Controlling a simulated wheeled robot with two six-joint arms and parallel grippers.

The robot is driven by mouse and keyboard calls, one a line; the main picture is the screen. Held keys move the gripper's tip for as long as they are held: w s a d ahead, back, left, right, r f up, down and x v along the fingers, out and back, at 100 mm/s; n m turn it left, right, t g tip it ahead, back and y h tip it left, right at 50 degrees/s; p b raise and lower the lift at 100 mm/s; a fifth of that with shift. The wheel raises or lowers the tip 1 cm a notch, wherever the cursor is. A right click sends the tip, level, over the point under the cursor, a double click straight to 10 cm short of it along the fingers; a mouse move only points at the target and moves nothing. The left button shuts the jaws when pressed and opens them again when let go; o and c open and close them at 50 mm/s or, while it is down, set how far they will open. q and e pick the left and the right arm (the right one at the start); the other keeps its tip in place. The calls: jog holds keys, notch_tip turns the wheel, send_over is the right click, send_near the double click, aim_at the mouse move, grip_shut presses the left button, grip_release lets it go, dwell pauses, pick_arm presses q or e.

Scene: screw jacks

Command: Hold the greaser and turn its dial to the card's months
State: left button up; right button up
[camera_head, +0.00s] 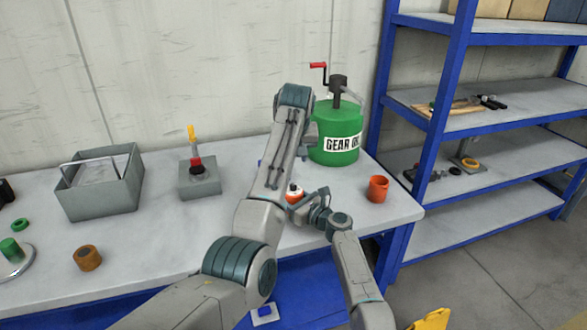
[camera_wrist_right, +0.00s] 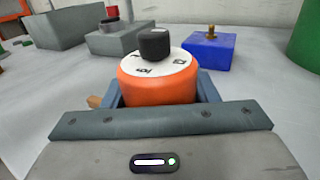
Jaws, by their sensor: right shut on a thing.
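The greaser (camera_head: 294,197) is a short orange cylinder with a white dial face and a black knob on top. It stands at the front of the bench in the head view. In the right wrist view the orange body (camera_wrist_right: 158,86) is upright between my right gripper's blue-grey fingers (camera_wrist_right: 160,98). The white dial (camera_wrist_right: 150,66) has dark marks, too small to read surely, and the black knob (camera_wrist_right: 155,43) covers part of it. My right gripper (camera_head: 299,199) is shut on the greaser. My left gripper is hidden behind its own raised arm. I cannot make out a card.
A green gear oil drum (camera_head: 335,133) with a red-handled crank stands behind. An orange cup (camera_head: 377,189) is at the right. A blue block (camera_wrist_right: 209,50) with a brass stud is behind the greaser. A grey block (camera_head: 198,181) and grey bin (camera_head: 103,187) stand left. Blue shelving is right.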

pick_arm(q)
jog(key=shift+r, duration=0.45)
pick_arm(e)
jog(key=o, duration=1.2)
jog(key=shift+o, duration=0.2)
